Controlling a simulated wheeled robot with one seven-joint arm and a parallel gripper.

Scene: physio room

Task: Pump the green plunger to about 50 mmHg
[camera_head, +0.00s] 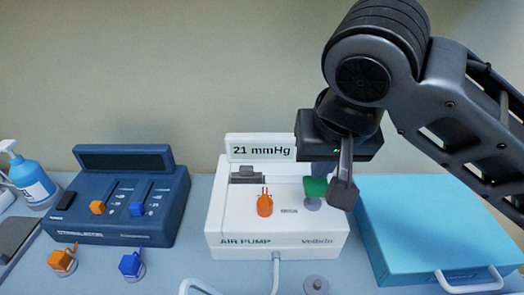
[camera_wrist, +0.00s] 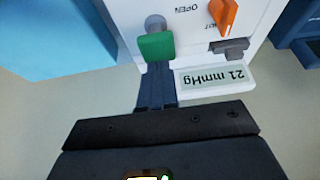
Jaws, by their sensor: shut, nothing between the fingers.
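The white air pump (camera_head: 230,222) stands on the table, and its display (camera_head: 262,150) reads 21 mmHg. The same display shows upside down in the wrist view (camera_wrist: 214,78). The green plunger (camera_head: 315,187) is a square cap on a grey round base at the pump's right side. It also shows in the wrist view (camera_wrist: 156,46), just beyond my fingertips. My gripper (camera_head: 343,194) is shut and empty, beside the plunger on its right in the head view. In the wrist view its fingers (camera_wrist: 156,82) point at the plunger; I cannot tell whether they touch it.
An orange valve lever (camera_head: 265,205) stands on the pump, left of the plunger. A blue stimulator box (camera_head: 125,215) with orange and blue plugs is at the left. A light-blue case (camera_head: 430,220) lies close on the right. A white tube (camera_head: 276,272) runs from the pump's front.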

